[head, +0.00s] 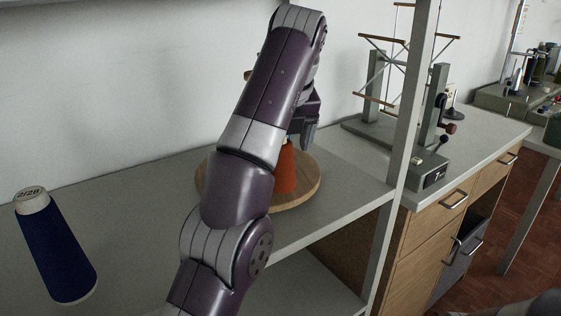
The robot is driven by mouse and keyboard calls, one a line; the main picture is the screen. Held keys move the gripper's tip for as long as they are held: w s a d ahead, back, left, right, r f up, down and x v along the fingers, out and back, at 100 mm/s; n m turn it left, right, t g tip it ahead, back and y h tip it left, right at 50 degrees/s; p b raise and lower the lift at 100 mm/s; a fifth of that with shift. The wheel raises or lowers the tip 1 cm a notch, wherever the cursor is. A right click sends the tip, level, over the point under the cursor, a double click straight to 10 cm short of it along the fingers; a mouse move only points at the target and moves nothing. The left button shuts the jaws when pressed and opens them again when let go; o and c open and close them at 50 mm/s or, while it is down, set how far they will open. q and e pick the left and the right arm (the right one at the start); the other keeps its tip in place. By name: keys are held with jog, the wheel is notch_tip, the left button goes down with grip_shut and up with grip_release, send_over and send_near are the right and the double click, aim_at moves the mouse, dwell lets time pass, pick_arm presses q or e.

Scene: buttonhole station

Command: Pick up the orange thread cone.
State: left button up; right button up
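The orange thread cone (285,174) stands upright on a round wooden board (306,190) on the grey shelf. My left arm crosses in front and hides the cone's left side and part of the board. My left gripper (308,132) is at the top of the cone, pointing down and mostly hidden behind my own arm. I cannot tell whether its fingers are open or shut, or whether they touch the cone.
A dark blue thread cone (58,252) stands at the left on the shelf (130,205). A grey upright post (408,110) rises at the shelf's right edge. Beyond it, a winding device (425,165) stands on a drawer cabinet (440,240). A white wall is behind.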

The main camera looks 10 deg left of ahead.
aim_at(284, 172)
pick_arm(q)
jog(key=b+x, duration=0.1)
jog(key=x, duration=0.3)
jog(key=shift+w+f+b, duration=0.1)
jog(key=shift+f+b, duration=0.1)
jog(key=shift+b, duration=0.1)
jog(key=shift+r, duration=0.15)
pick_arm(e)
notch_tip(284, 172, down, 3)
jog(key=shift+r, duration=0.2)
pick_arm(q)
jog(key=shift+d, duration=0.1)
jog(key=c, duration=1.2)
